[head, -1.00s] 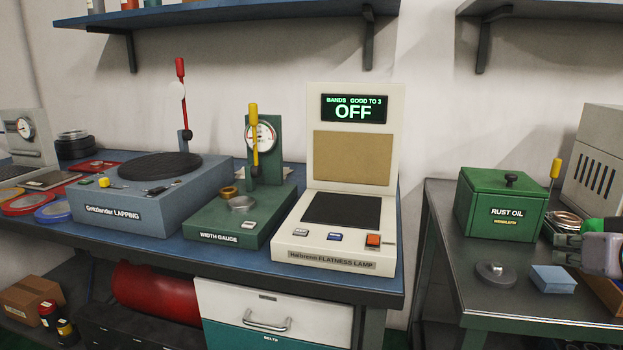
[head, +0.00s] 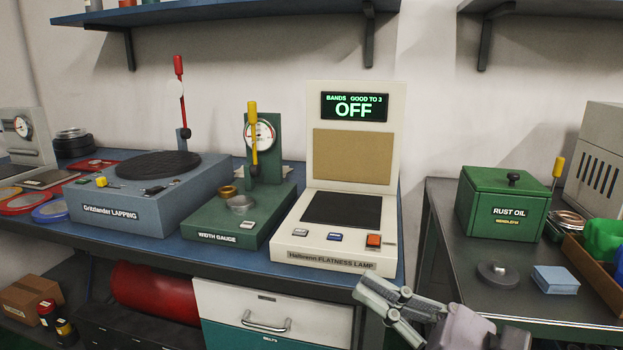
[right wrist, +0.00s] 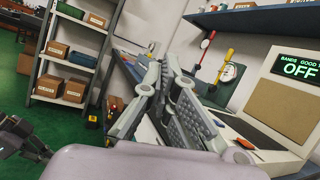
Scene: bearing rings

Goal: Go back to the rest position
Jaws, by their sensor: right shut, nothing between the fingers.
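My right gripper (head: 376,294) is shut and empty. In the head view it is at the bottom, in front of the blue bench's right front corner and below the flatness lamp (head: 330,262). It also shows in the right wrist view (right wrist: 165,75), its fingers together with nothing held. A dark jointed part (right wrist: 25,138) at the left edge of the right wrist view looks like my left gripper; its jaws cannot be made out. My left gripper is not in the head view.
The blue bench (head: 225,262) carries the width gauge (head: 222,238) and lapping machine (head: 130,208). On the dark right-hand table (head: 480,310) stand a green rust oil box (head: 505,218), a grey disc (head: 497,274) and a blue block (head: 555,280). A gap separates bench and table.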

